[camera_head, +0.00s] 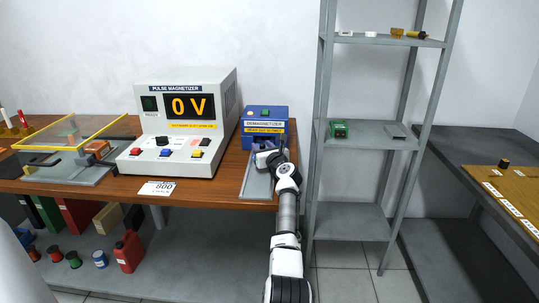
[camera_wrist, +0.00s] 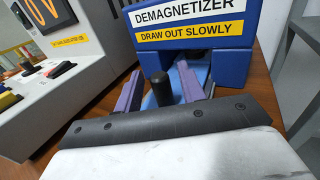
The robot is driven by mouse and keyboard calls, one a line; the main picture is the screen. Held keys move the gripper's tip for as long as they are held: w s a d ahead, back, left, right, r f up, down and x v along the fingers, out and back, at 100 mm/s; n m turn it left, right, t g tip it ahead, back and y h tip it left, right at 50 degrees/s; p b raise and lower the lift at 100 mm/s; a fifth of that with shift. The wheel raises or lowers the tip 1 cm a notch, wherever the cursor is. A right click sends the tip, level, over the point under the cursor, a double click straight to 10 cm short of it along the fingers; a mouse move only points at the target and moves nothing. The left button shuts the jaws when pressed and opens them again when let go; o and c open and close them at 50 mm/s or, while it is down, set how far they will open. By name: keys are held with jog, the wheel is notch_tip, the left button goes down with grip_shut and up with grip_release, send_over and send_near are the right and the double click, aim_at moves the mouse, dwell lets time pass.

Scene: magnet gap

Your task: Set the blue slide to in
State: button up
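The blue demagnetizer (camera_head: 265,122) stands on the wooden table; its labelled front and opening fill the top of the wrist view (camera_wrist: 192,32). A light blue slide (camera_wrist: 149,102) shows in part at the opening, with an upright black knob (camera_wrist: 162,88) in front. My gripper (camera_head: 265,150) is at the demagnetizer's front in the head view. In the wrist view my gripper (camera_wrist: 160,86) is open, one finger on each side of the knob. The right finger looks close to the knob; I cannot tell whether it touches. My wrist hides most of the slide.
The pulse magnetizer (camera_head: 188,120), reading 0 V, stands left of the demagnetizer. A grey metal plate (camera_head: 256,184) lies in front of the demagnetizer, beside my arm. A grey shelf rack (camera_head: 322,110) stands close on the right.

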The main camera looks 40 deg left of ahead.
jog(key=p+v, duration=0.1)
jog(key=v, duration=1.2)
jog(key=shift+s+d+p, duration=0.15)
jog(key=shift+s+p, duration=0.05)
jog(key=shift+p, duration=0.15)
